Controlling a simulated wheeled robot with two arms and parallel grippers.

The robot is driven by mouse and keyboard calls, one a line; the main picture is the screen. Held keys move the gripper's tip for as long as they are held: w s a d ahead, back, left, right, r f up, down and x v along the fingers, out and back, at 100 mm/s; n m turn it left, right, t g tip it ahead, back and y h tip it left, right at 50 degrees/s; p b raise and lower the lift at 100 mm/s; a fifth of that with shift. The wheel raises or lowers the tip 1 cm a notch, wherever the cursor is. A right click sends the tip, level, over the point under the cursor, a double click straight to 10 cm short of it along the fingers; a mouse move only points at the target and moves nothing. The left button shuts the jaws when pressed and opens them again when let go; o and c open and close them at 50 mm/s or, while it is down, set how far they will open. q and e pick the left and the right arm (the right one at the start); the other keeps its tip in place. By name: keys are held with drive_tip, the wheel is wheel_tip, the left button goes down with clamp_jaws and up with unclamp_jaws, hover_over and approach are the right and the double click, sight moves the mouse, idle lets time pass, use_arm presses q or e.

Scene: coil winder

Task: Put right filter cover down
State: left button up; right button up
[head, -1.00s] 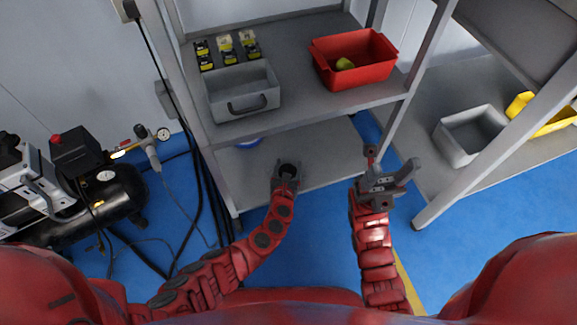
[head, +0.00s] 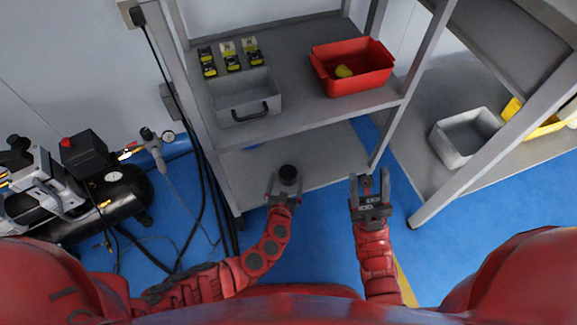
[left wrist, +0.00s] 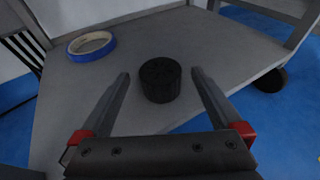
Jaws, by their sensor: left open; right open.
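A black round cover (head: 288,173) with ribbed sides stands on the grey lower shelf (head: 325,160), near its front edge. It also shows in the left wrist view (left wrist: 160,80), upright, with a gap on each side to the fingers. My left gripper (head: 285,186) is open around the cover, one finger on each side, not gripping it. My right gripper (head: 369,183) is open and empty, to the right of the cover and in front of the shelf unit. Which filter the cover belongs to cannot be told.
A blue tape roll (left wrist: 91,46) lies on the lower shelf. Above are a grey bin (head: 240,98), a red bin (head: 352,68) with a yellow item, and several small black-yellow boxes (head: 229,55). A compressor (head: 95,185) stands left. Shelf posts flank the lower shelf.

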use_arm(q)
drive_tip(key=p+v, duration=0.1)
drive_tip(key=v, duration=0.4)
drive_tip(key=shift+s, duration=0.1)
idle(0.4)
